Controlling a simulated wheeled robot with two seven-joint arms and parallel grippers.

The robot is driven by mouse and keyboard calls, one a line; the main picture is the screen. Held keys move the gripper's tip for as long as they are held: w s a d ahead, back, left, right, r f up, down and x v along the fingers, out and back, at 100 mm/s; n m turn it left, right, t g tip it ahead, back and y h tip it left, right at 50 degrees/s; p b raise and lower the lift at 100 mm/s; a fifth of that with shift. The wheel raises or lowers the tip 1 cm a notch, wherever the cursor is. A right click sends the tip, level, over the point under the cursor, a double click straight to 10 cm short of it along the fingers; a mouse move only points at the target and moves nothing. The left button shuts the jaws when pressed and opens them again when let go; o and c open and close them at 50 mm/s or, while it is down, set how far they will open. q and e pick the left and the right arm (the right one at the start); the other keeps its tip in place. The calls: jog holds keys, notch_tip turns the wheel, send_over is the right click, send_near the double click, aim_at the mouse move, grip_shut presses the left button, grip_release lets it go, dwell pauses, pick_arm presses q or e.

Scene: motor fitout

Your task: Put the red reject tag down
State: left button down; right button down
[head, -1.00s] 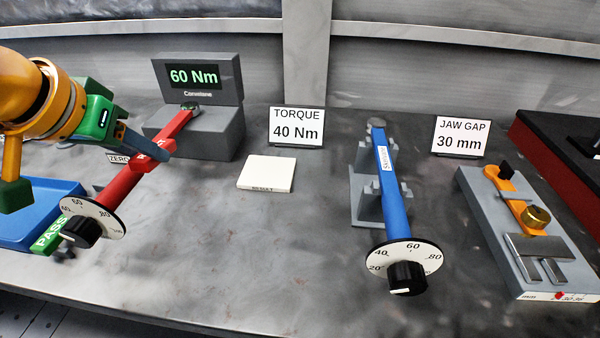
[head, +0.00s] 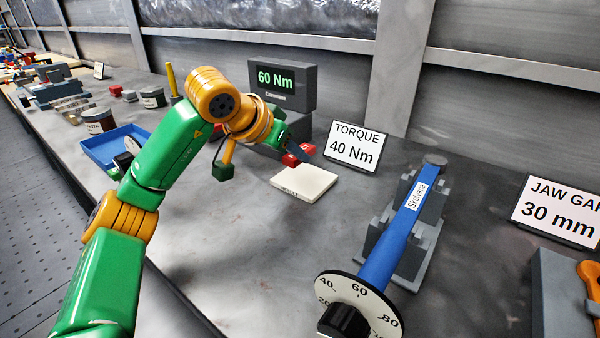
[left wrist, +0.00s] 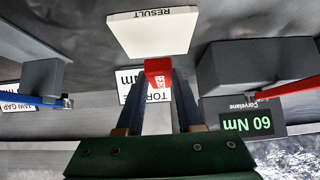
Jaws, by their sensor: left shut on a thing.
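The red reject tag (head: 297,156) is held between the fingertips of my left gripper (head: 297,146). The tag is at the rear-left edge of the white RESULT plate (head: 303,183) in the head view, apparently above the bench. In the left wrist view the tag (left wrist: 158,68) sits at the tips of the two fingers, close to the RESULT plate (left wrist: 150,33). The plate looks bare. Any gap between tag and plate cannot be judged. My right gripper is not in view.
The torque tester reading 60 Nm (head: 282,88) stands behind my left gripper, with the TORQUE 40 Nm sign (head: 354,147) to the right. A blue wrench (head: 402,225) rests on a grey stand. A blue tray (head: 98,153) lies at left. Bench in front of the plate is clear.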

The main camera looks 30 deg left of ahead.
aim_at(303, 179)
pick_arm(q)
jog(key=f, duration=0.1)
jog(key=w+f, duration=0.1)
jog(key=f, duration=0.2)
jog(key=shift+w+d+f+b, duration=0.15)
jog(key=shift+d+f+b, duration=0.1)
jog(key=shift+f+b, duration=0.15)
jog(key=shift+f+b, duration=0.3)
jog(key=shift+f, duration=0.15)
jog(key=c, duration=0.5)
grip_release()
jog(key=shift+s, duration=0.2)
jog(key=shift+c, duration=0.2)
jog(key=shift+r, duration=0.15)
jog(key=p+v, duration=0.1)
jog(key=v, duration=1.1)
jog(key=shift+r, duration=0.35)
